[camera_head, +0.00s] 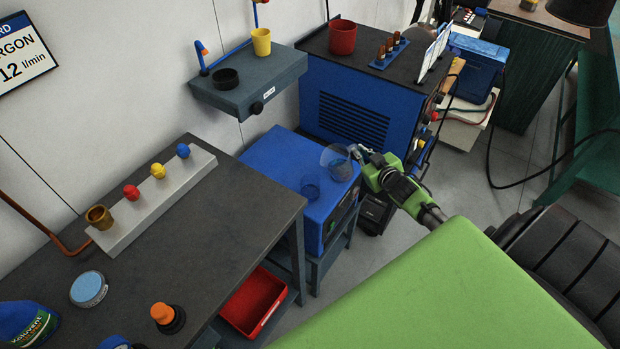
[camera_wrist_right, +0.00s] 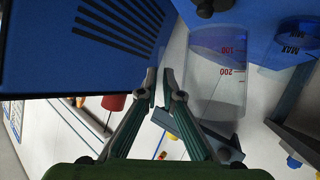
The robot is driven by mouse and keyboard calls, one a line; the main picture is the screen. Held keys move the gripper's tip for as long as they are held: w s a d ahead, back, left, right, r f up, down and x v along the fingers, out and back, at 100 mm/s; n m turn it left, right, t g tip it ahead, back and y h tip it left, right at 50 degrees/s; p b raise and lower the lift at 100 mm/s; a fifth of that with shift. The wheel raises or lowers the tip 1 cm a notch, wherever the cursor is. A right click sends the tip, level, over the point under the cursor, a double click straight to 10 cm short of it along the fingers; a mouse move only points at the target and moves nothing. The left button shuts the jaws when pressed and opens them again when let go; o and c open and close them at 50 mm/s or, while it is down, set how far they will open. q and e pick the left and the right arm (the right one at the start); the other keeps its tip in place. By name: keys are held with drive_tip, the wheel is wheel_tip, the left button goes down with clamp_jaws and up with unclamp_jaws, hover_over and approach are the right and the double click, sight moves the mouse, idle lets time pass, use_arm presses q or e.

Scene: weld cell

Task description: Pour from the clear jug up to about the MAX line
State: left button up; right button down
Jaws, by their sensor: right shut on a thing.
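The clear jug (camera_head: 337,163) is at my right gripper (camera_head: 357,152), above the blue box, and looks tilted to the left. In the right wrist view the jug (camera_wrist_right: 217,88) shows red marks, 100 and 200, upside down. My right gripper (camera_wrist_right: 167,88) is shut on the jug, though the spot it grips is hard to make out. In the wrist view this container (camera_wrist_right: 295,45) carries a MAX mark. The liquid levels are unclear. My left gripper is out of view.
The blue box (camera_head: 275,160) stands between the dark workbench (camera_head: 215,215) and the larger blue machine (camera_head: 350,115). A grey wall shelf (camera_head: 255,95) with a yellow cup (camera_head: 261,42) is behind. A red bin (camera_head: 253,302) sits below the bench.

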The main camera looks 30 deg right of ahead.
sight(347, 148)
drive_tip(key=shift+w+a+r+n+h+b, duration=0.1)
drive_tip(key=shift+a+r+n+h+b, duration=0.2)
drive_tip(key=shift+a, duration=0.2)
drive_tip(key=shift+w+a+r+n+h+b, duration=0.1)
drive_tip(key=shift+a+r+n+h+b, duration=0.15)
drive_tip(key=shift+a, duration=0.25)
drive_tip(key=shift+w+a+r+n+h, duration=0.15)
drive_tip(key=shift+a+r+n+h, duration=0.2)
drive_tip(key=shift+a+r+n, duration=0.55)
drive_tip(key=shift+a+r+n+h+b, duration=0.35)
drive_tip(key=shift+a+r+h+b, duration=0.2)
drive_tip(key=shift+a+b, duration=0.25)
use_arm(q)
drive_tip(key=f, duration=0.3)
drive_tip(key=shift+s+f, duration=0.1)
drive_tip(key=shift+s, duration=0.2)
use_arm(e)
drive_tip(key=shift+w+a+r, duration=0.1)
drive_tip(key=shift+r, duration=0.05)
use_arm(q)
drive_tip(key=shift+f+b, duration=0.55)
drive_tip(key=shift+b, duration=0.3)
use_arm(e)
drive_tip(key=shift+a+n+h, duration=0.25)
drive_tip(key=shift+a+n, duration=0.05)
drive_tip(key=shift+n, duration=0.3)
